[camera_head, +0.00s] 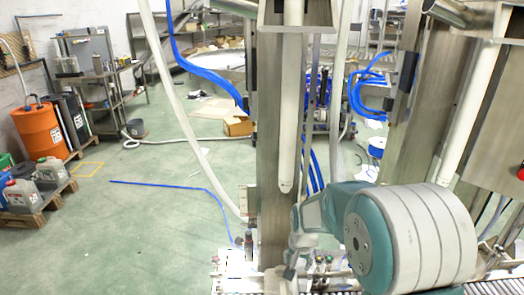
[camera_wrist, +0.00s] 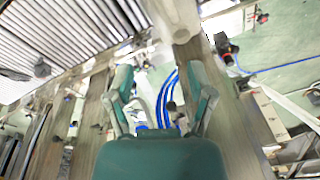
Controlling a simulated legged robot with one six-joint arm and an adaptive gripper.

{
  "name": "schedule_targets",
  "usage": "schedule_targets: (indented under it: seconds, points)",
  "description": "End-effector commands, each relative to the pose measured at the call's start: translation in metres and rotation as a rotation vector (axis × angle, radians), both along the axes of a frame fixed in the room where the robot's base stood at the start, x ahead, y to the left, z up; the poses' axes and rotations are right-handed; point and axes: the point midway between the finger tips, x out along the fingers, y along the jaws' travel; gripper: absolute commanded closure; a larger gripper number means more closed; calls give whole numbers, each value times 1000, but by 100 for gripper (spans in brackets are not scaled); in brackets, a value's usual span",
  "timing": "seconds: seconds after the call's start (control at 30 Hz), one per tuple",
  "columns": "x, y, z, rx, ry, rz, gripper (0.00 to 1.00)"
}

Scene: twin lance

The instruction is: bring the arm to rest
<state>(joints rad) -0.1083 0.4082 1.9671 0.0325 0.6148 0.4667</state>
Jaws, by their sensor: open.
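My gripper (camera_head: 293,262) shows in the head view at lower centre, beside the foot of a steel column (camera_head: 270,160). My large teal and white wrist joint is to its right and hides part of the machine. In the wrist view, the two fingers of my gripper (camera_wrist: 160,95) stand apart with nothing held between them. Blue hoses (camera_wrist: 167,98) show beyond the gap. A white lance (camera_head: 290,110) hangs in front of the column, above my gripper. A second white lance (camera_head: 470,115) slants at the right.
A roller bed (camera_head: 495,287) runs along the bottom right. A white hose (camera_head: 185,110) hangs left of the column. An orange drum (camera_head: 42,130) and canisters on a pallet (camera_head: 40,205) stand far left. Green floor (camera_head: 140,230) is mostly clear at left.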

Motion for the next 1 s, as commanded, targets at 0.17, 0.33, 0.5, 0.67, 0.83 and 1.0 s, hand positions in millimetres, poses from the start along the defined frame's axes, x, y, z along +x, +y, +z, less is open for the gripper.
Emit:
schedule_targets:
  seconds: [0.17, 0.33, 0.5, 0.67, 0.83, 1.0]
  points:
    - [-23, -10, 52, -8, -53, 48, 31]
    - [-50, -18, 91, -19, -97, 95, 31]
    - [-80, -27, 126, -34, -142, 141, 31]
    - [-111, -34, 152, -51, -183, 183, 31]
    - [-146, -41, 174, -72, -226, 228, 31]
    - [-182, -47, 188, -97, -268, 272, 31]
